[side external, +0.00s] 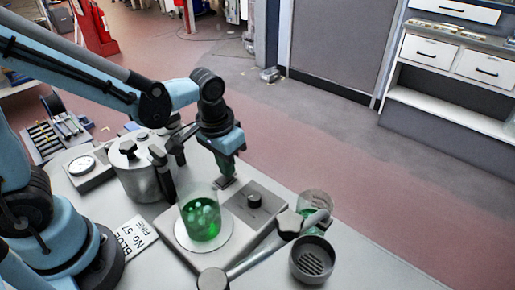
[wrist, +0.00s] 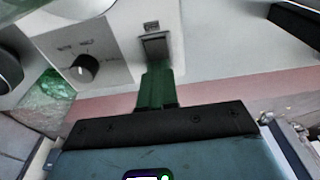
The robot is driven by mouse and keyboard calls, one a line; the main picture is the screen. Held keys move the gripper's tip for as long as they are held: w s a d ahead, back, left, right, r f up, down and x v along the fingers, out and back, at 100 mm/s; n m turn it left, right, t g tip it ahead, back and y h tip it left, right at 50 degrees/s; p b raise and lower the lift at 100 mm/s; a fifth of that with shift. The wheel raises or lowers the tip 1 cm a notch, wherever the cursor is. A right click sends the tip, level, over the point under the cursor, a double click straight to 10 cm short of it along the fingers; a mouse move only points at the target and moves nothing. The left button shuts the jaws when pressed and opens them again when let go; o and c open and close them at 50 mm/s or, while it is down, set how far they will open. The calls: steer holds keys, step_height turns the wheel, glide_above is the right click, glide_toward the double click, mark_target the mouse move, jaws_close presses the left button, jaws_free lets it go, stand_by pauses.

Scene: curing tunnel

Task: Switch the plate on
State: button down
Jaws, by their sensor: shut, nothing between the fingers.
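The plate is a pale box (side external: 270,223) with a round white top (side external: 183,236), a dark knob (side external: 254,201) and a switch at its far corner. A glass beaker of green liquid (side external: 201,218) stands on the round top. In the wrist view the dark rocker switch (wrist: 155,46) sits right of the knob (wrist: 83,68); its small labels are unreadable. My gripper (side external: 226,178) points down at the switch corner, its fingers together and empty. In the wrist view its green fingertips (wrist: 156,68) are just below the switch; I cannot tell whether they touch it.
A metal pot (side external: 138,175) and a dial gauge (side external: 82,166) stand left of the plate. A grey lever arm (side external: 265,257), a slotted cup (side external: 311,260) and a glass with green contents (side external: 314,203) are close on the right. A lettered card (side external: 128,240) lies in front.

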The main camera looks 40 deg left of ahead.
steer(key=shift+f, duration=0.15)
steer(key=shift+w+f, duration=0.1)
steer(key=shift+f, duration=0.1)
stand_by(0.3)
steer(key=shift+s, duration=0.2)
steer(key=shift+s+r, duration=0.2)
steer(key=shift+s, duration=0.4)
step_height(320, 180, up, 14)
steer(key=s, duration=0.1)
steer(key=shift+s, duration=0.35)
stand_by(0.5)
steer(key=shift+w, duration=0.1)
